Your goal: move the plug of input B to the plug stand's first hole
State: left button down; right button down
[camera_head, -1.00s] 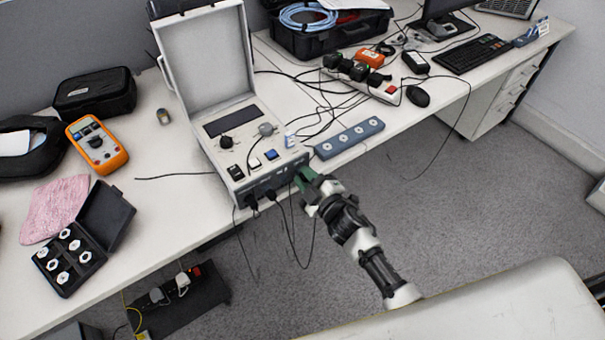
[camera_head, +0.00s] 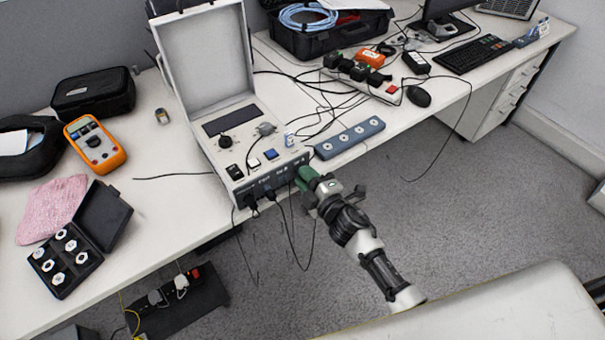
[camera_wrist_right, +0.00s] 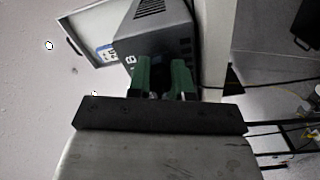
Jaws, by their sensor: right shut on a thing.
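The calibrator case (camera_head: 225,172), grey with its lid raised, stands at the table's front edge. Black plugs (camera_head: 251,201) with hanging cables sit in its front face. My right gripper (camera_head: 304,179), with green fingers, is at the right end of that face and shut on a plug. The fingers mostly hide this plug. In the right wrist view the fingers (camera_wrist_right: 162,82) are close together against the dark panel (camera_wrist_right: 155,35), beside a letter B. The plug stand (camera_head: 349,138), a blue-grey bar with several white-ringed holes, lies right of the case. My left gripper is not in view.
A power strip (camera_head: 366,78) with adapters and cables lies behind the stand. An orange multimeter (camera_head: 96,144) and an open black box (camera_head: 72,262) of round parts are at the left. A thin cable hangs off the table edge right of the stand.

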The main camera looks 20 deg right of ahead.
jog(key=shift+n+b, duration=0.55)
jog(key=shift+n, duration=1.45)
jog(key=shift+n+b, duration=0.4)
jog(key=shift+n, duration=0.6)
jog(key=shift+n, duration=1)
